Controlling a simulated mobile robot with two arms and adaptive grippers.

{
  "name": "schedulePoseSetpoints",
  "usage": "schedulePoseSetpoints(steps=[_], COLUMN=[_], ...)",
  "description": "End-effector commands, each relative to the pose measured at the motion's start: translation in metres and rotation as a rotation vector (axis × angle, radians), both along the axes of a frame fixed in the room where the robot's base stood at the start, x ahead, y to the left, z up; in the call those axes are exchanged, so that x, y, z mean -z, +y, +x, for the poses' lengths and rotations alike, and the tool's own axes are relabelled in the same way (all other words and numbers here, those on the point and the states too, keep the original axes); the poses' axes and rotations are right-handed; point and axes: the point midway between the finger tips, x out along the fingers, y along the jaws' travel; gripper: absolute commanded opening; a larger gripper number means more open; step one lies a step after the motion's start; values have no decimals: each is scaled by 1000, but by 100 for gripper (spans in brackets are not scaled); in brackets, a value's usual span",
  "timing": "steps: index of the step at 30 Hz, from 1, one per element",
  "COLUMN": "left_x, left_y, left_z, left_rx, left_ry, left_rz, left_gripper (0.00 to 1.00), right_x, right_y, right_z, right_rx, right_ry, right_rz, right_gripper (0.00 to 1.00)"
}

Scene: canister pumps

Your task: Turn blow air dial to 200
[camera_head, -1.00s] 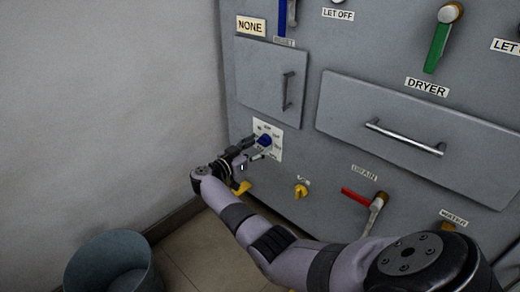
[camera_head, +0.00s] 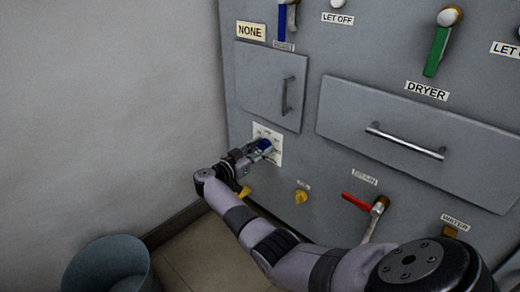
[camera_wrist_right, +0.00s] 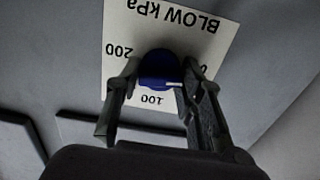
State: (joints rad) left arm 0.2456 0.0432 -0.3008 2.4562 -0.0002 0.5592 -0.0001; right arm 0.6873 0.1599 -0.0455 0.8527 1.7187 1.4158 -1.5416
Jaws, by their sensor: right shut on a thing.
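The blue blow air dial (camera_head: 264,144) sits on a white label plate (camera_head: 277,136) low on the grey panel. In the right wrist view, the dial (camera_wrist_right: 157,66) appears upside down with its plate (camera_wrist_right: 122,22), which reads BLOW kPa. There, 200 is at the left, 100 below, and a partly hidden 0 at the right. The dial's white mark lies on its lower right, pointing right. My right gripper (camera_head: 260,152) is shut on the dial, with one finger on each side in the wrist view (camera_wrist_right: 164,76). My left gripper is not in view.
A yellow knob (camera_head: 301,196) and a red-handled drain valve (camera_head: 358,202) are right of the dial. A drawer door (camera_head: 262,80) is above. A grey wall (camera_head: 110,110) stands close at left, with a bucket (camera_head: 108,265) on the floor.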

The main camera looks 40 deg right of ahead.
Motion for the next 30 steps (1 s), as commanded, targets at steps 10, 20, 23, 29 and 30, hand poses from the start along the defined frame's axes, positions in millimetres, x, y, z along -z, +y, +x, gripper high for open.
schedulePoseSetpoints(steps=[10, 20, 23, 29, 30], left_x=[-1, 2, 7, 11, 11], left_y=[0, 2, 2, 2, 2], left_z=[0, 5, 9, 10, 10], left_rx=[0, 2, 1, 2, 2], left_ry=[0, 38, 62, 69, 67], left_rz=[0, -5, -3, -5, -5], left_gripper=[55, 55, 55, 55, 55], right_x=[0, -2, -1, 1, 1], right_y=[0, 2, 2, 2, 2], right_z=[1, 1, 1, 2, 1], right_rx=[-3, -4, -4, -4, -4], right_ry=[-9, -145, -224, -411, -449], right_rz=[2, 18, 26, 41, 43], right_gripper=[7, 7, 7, 7, 7])
